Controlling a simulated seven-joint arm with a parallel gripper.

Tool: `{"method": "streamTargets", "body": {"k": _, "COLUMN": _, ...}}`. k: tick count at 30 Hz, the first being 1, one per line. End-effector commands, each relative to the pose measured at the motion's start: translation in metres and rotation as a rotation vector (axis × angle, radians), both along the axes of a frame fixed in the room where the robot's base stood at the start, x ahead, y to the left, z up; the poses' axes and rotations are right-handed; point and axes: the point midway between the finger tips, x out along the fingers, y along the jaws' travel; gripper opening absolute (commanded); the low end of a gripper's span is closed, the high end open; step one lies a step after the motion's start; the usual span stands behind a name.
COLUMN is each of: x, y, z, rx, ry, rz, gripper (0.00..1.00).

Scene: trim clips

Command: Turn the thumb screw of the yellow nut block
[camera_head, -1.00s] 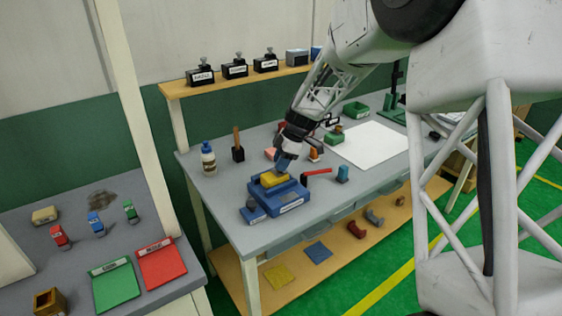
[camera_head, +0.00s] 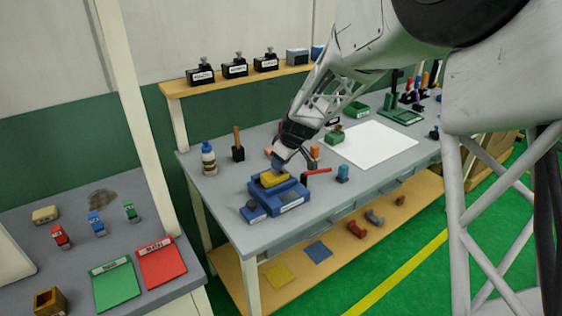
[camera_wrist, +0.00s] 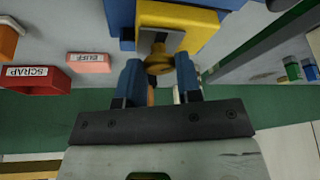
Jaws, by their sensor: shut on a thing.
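The yellow nut block (camera_head: 273,180) sits on top of the blue fixture (camera_head: 289,202) at the near left part of the grey bench. In the wrist view the yellow nut block (camera_wrist: 204,33) is at the top centre, with its round brass-yellow thumb screw (camera_wrist: 158,62) facing me. My gripper (camera_wrist: 160,72) has its two blue fingers on either side of the thumb screw, shut on it. In the head view my gripper (camera_head: 278,165) reaches down to the block's far side and hides the screw.
A red-handled tool (camera_head: 317,172) and a small blue piece (camera_head: 343,173) lie right of the fixture. A bottle (camera_head: 208,158) stands to the left. A white sheet (camera_head: 375,145) lies farther right.

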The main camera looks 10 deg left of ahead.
Motion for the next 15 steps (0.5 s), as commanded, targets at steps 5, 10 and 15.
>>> {"method": "streamTargets", "body": {"k": 5, "x": -0.0012, "y": 0.0007, "z": -0.0002, "rx": -0.001, "ry": 0.000, "rz": -0.126, "gripper": 0.09}}
{"method": "streamTargets", "body": {"k": 10, "x": -0.0016, "y": 0.0016, "z": 0.0007, "rx": 0.000, "ry": -0.002, "rz": -0.241, "gripper": 0.09}}
{"method": "streamTargets", "body": {"k": 15, "x": -0.0020, "y": 0.0015, "z": 0.0000, "rx": 0.000, "ry": 0.000, "rz": -0.349, "gripper": 0.09}}
